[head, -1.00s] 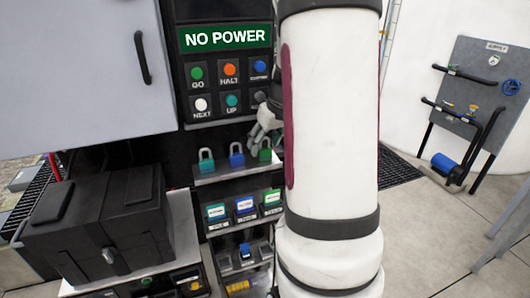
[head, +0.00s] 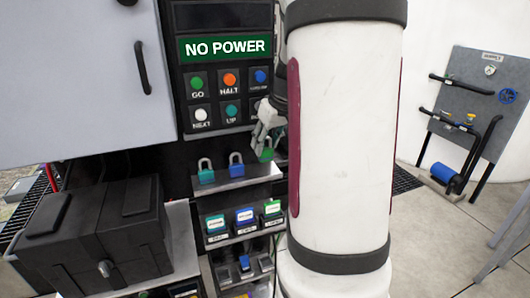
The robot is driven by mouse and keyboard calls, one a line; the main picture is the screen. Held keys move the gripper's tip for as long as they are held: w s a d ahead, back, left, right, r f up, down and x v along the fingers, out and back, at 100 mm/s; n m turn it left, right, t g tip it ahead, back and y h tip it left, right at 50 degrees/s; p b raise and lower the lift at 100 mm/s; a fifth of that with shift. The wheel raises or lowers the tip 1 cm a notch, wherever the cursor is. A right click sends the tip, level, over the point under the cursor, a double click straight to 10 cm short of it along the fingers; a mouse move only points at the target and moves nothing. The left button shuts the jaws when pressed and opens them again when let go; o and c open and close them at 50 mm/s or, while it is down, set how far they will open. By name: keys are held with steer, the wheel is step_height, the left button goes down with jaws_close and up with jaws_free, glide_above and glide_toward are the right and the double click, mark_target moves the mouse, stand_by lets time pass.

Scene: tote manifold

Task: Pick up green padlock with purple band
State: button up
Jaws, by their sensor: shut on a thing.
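The green padlock (head: 267,154) is at my gripper (head: 263,138), at the right end of the padlock shelf in the head view. My gripper points down and is shut on the padlock's upper part. The padlock hangs a little higher than its two neighbours, just above the shelf. Its right side is partly hidden by my arm, and I cannot make out a purple band on it.
A teal padlock (head: 206,172) and a blue padlock (head: 236,166) stand on the shelf (head: 235,182) to the left. The button panel (head: 229,98) is just above. Labelled blocks (head: 245,216) sit below. A black case (head: 100,235) stands at left.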

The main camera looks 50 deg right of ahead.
steer(key=s+a+r+b, duration=0.1)
steer(key=s+a, duration=0.4)
steer(key=s, duration=0.3)
steer(key=s+a+r+b, duration=0.1)
steer(key=s+a+r, duration=0.1)
steer(key=s+a, duration=0.3)
steer(key=s, duration=0.3)
steer(key=shift+s+r, duration=0.15)
steer(key=shift+s, duration=0.05)
steer(key=shift+a, duration=0.1)
